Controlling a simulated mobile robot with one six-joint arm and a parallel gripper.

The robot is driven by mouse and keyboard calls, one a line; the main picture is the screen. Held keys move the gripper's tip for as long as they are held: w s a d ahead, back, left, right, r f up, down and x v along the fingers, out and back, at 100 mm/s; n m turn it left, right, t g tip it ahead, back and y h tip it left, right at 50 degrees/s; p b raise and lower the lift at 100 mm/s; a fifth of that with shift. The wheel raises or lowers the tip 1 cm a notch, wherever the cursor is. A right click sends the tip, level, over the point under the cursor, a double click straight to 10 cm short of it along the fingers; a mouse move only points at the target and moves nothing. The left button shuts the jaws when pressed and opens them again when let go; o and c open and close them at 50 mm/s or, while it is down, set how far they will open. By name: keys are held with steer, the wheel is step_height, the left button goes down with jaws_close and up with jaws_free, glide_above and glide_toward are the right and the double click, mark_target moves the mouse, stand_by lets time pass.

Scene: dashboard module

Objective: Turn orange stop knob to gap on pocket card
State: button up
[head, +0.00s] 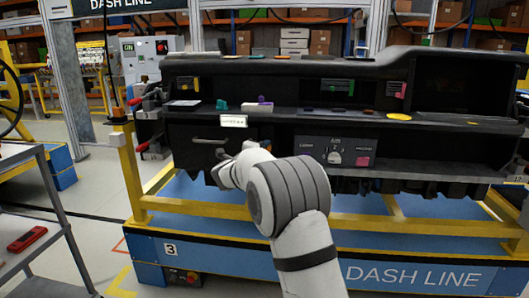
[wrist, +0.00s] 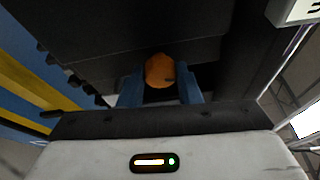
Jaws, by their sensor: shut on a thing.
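The orange stop knob (wrist: 160,70) is a rounded orange piece with a small dark mark near its right edge. It sits between the two blue fingers of my gripper (wrist: 160,86), which is shut on it. In the head view my gripper (head: 256,147) is at the dashboard's lower front, right of a drawer handle. The knob is mostly hidden there by my wrist. A white card with dark print (head: 233,121) hangs on the shelf edge above my gripper. Its print is too small to read, so I cannot tell whether it is the pocket card.
The black dashboard module (head: 290,68) rests on a yellow-railed blue stand (head: 400,228). Its centre panel (head: 335,151) has a dial and a pink patch, right of my arm. Small coloured items lie along the shelf. A grey cart with a red device (head: 27,238) stands left.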

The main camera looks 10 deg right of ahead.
steer(key=o, duration=0.7)
steer(key=p+v, duration=0.1)
steer(key=v, duration=0.7)
